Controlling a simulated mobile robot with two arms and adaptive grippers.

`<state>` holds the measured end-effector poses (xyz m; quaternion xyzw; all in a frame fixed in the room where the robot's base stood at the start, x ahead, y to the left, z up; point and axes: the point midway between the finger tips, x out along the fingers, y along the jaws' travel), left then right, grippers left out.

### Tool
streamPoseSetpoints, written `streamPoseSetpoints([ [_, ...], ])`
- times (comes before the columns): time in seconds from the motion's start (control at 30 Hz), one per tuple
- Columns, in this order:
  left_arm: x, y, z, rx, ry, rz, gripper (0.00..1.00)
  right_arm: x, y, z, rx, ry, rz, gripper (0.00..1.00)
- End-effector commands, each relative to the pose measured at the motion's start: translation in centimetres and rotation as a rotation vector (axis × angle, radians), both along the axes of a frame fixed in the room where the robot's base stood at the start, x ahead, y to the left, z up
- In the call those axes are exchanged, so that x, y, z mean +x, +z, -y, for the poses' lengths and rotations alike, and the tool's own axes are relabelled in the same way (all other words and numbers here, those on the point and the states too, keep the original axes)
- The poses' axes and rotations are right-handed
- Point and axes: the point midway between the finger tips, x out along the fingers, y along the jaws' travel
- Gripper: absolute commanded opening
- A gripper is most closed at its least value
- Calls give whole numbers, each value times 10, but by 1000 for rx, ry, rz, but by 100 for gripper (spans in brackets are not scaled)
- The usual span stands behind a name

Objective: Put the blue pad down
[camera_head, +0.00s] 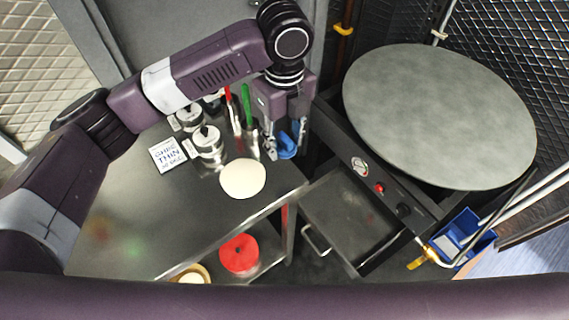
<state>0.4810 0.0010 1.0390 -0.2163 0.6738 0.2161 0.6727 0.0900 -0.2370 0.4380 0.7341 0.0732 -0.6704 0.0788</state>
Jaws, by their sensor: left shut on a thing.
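My left gripper (284,138) points down at the back right corner of the dark metal counter (150,225). It is shut on the blue pad (288,149), which shows between and below its fingertips. Part of the pad is hidden by the fingers. The pad is at the counter's right edge; I cannot tell whether it touches the surface. My right gripper is not in view.
A pale dough disc (243,179), metal pots (207,142), red- and green-handled tools (247,106) and a small sign (168,155) are near the gripper. A large round griddle (440,115) stands right. The counter's front left is clear.

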Motion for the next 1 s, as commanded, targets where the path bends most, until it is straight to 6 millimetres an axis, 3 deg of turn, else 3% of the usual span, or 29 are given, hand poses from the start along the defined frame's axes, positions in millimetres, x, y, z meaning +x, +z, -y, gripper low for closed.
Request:
streamPoseSetpoints([
  [0.2,-1,-47,0,0,1,-3,10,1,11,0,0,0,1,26],
  [0.6,-1,-94,0,1,3,-2,10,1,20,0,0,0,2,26],
  [0.73,0,-104,0,0,1,0,10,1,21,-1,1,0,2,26],
  [1.0,0,-105,0,-1,1,1,10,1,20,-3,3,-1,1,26],
])
